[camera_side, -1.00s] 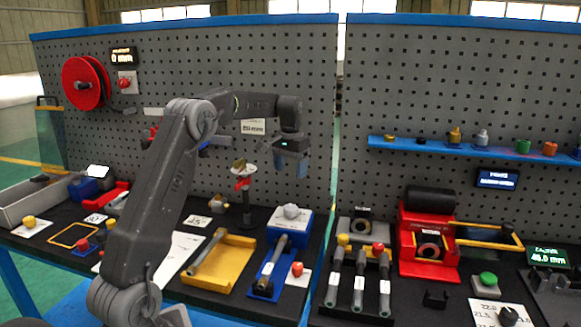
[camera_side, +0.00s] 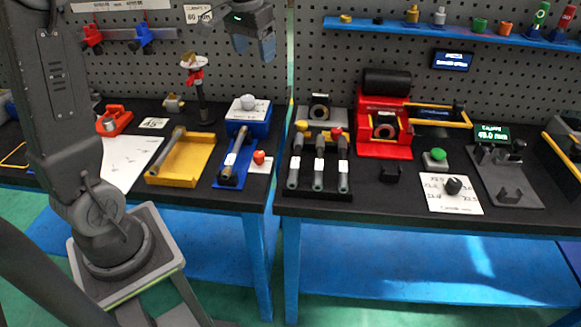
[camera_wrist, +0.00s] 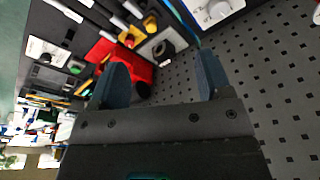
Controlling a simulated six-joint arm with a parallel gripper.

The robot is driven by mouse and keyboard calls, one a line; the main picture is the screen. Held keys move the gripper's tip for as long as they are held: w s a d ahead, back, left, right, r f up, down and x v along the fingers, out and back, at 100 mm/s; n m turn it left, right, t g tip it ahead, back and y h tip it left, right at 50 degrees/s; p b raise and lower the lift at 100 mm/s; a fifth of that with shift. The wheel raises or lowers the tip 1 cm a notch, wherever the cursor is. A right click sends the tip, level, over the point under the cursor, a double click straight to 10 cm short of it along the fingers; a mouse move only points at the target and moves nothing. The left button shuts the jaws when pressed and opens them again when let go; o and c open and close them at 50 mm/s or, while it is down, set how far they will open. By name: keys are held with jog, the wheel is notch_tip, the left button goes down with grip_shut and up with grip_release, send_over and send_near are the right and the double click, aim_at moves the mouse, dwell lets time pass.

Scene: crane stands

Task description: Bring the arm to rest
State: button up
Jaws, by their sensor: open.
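My gripper (camera_side: 256,48) hangs from my arm at the top of the side view, in front of the grey pegboard. It is above the blue fixture (camera_side: 243,118) with a white knob and touches nothing. In the wrist view my gripper (camera_wrist: 160,82) shows two blue fingers spread apart with nothing between them. Beyond the fingers lie the red machine (camera_wrist: 137,78) and the bare pegboard (camera_wrist: 260,75).
Two black-topped benches carry a yellow tray (camera_side: 181,158), a rack of several grey tubes (camera_side: 319,165), the red machine (camera_side: 384,115) with a black roller, and a slender stand (camera_side: 201,98). A blue shelf (camera_side: 440,32) holds small bottles. A gap separates the benches.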

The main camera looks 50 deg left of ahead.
jog(key=s+d+f+m+t, duration=0.1)
jog(key=s+d+f+t, duration=0.1)
jog(key=s+d, duration=0.6)
jog(key=s+d+f+m+t, duration=0.1)
jog(key=s+d+f, duration=0.1)
jog(key=s+d, duration=0.6)
jog(key=s, duration=0.4)
jog(key=shift+d+f+m+t+h, duration=0.15)
jog(key=shift+m+t+h, duration=0.25)
